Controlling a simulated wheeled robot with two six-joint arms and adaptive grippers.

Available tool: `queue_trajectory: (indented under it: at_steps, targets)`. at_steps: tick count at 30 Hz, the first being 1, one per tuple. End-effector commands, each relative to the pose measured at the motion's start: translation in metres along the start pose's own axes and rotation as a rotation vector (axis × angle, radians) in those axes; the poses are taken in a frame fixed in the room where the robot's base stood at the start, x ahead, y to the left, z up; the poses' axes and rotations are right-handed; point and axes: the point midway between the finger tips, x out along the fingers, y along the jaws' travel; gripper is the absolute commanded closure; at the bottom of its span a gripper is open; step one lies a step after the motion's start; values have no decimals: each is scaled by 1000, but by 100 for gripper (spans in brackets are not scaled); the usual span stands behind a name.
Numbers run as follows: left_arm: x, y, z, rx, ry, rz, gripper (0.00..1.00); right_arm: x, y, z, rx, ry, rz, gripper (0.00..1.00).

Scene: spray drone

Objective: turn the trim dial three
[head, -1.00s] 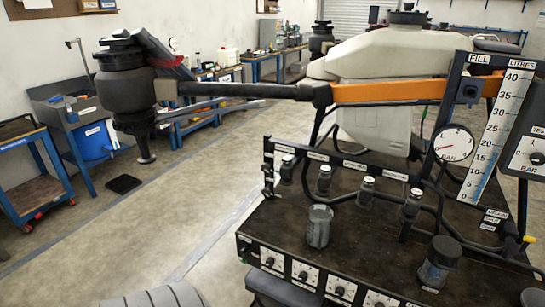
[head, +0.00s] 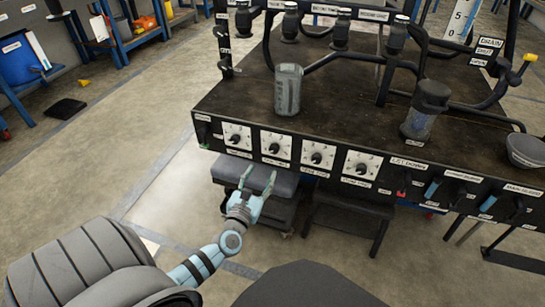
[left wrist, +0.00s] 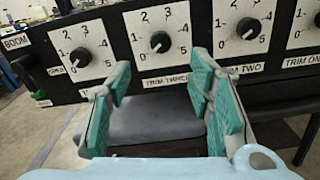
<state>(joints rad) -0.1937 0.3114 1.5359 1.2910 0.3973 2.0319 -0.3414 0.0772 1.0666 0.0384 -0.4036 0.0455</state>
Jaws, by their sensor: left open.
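The trim three dial is a black knob on a white square plate with numbers around it. It is second from the left in the panel's row, in the head view (head: 275,146) and the left wrist view (left wrist: 160,42). Its label, below it, reads trim three. My left gripper (head: 259,176) is open and empty, in front of and below the dial row. In the left wrist view its fingers (left wrist: 158,78) stand apart on either side below the trim three dial, not touching it. My right gripper is not in view.
Similar dials flank it: one on the left (head: 237,136) and the trim two dial (left wrist: 248,28) on the right. A green lever (head: 205,131) is at the panel's left end. A grey-topped stool (head: 255,180) stands under the panel. A grey jar (head: 288,90) stands on the bench top.

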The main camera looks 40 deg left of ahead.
Motion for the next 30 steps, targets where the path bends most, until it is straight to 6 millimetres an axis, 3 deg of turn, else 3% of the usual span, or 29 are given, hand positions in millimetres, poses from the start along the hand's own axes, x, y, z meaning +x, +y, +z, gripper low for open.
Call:
queue_trajectory:
  at_steps: [6, 9, 15, 23, 30]
  targets:
    - [67, -1, -2, 2, -2, 1, 53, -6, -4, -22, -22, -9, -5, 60]
    - [89, -1, -3, 4, 0, 0, 53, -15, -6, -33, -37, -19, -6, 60]
    - [109, -1, -2, 4, 2, -1, 53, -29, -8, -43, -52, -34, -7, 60]
    - [110, -1, -1, 5, 3, -2, 53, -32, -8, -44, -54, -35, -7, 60]
    - [110, -1, -1, 5, 3, -2, 91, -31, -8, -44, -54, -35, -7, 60]
